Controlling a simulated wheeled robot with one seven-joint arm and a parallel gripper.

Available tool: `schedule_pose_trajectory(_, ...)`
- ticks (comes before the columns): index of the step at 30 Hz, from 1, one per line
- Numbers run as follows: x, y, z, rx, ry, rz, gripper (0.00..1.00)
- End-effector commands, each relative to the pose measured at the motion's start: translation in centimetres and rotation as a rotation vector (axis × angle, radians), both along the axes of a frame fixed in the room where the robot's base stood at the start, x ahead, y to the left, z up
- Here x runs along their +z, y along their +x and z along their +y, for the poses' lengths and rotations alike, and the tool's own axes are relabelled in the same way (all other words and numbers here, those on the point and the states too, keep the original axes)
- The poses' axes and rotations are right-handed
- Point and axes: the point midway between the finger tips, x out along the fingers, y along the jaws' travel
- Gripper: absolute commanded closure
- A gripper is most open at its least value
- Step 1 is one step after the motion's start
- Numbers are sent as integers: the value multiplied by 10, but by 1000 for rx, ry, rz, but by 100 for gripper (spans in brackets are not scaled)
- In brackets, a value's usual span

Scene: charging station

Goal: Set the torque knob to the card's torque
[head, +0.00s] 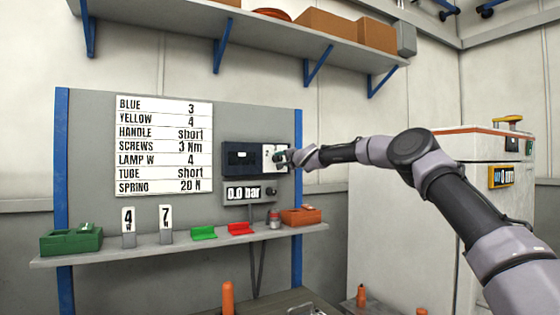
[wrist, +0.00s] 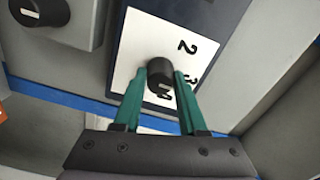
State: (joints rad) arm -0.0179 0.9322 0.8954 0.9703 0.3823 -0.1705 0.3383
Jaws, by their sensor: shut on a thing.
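The card (head: 164,146) on the grey panel reads "SCREWS 3 Nm" among its lines. The black torque knob (wrist: 160,71) sits on a white dial plate (wrist: 181,27) with a 2, a 3 and a further figure partly hidden near the fingers. My gripper (wrist: 161,78) is shut on the knob, one green finger on each side. A pale mark shows on the knob's near face, but I cannot tell which figure it points to. In the head view my gripper (head: 281,158) covers the knob at the white plate on the dark box.
A display (head: 243,193) reading 0.0 bar hangs below the dark box (head: 241,158), with another dark knob (head: 271,189) beside it. The shelf (head: 190,242) holds a green bin, number cards, green and red holders and an orange bin. A white cabinet (head: 400,235) stands at right.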

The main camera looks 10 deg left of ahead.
Motion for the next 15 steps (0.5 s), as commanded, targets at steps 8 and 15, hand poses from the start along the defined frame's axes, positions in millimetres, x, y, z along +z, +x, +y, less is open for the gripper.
schedule_pose_trajectory(8, -1, 1, -1, -1, -2, 1, 44)
schedule_pose_trajectory(15, -1, 0, 0, 0, -1, 0, 29)
